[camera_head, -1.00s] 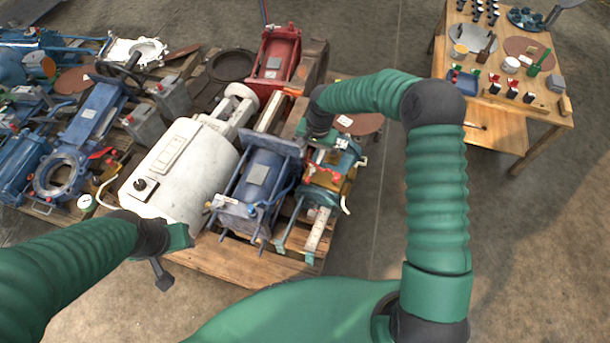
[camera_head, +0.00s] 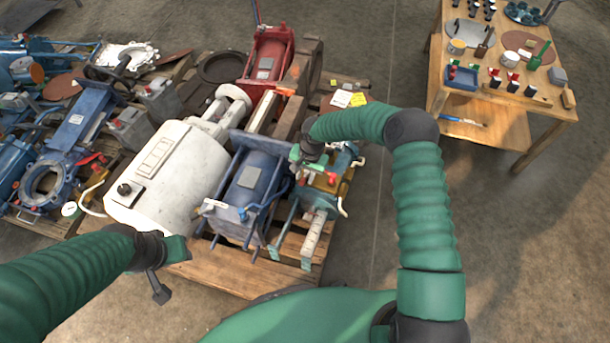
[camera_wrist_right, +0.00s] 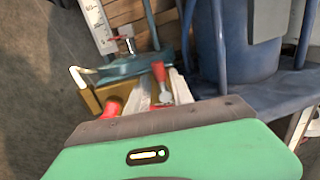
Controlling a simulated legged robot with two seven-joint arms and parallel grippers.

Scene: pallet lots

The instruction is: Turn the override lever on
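A teal and gold valve actuator (camera_head: 322,185) stands at the pallet's right front. A small red lever (camera_head: 331,178) shows on it, partly behind my right gripper (camera_head: 303,160). In the right wrist view, a red-handled lever with a pale metal plate (camera_wrist_right: 159,75) stands close beyond the gripper's edge, and a second red part (camera_wrist_right: 112,108) sits to its left. I cannot tell which is the override lever. The right gripper is over the actuator's upper left side; its fingertips and any contact are hidden. My left gripper (camera_head: 165,272) hangs in front of the white tank, its opening unclear.
A blue cylinder frame (camera_head: 252,185) stands directly left of the actuator, with a white tank (camera_head: 165,175) beyond it. A red cylinder (camera_head: 268,60) stands behind. A wooden table (camera_head: 500,110) with small parts is at the upper right. Floor is clear between table and pallet.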

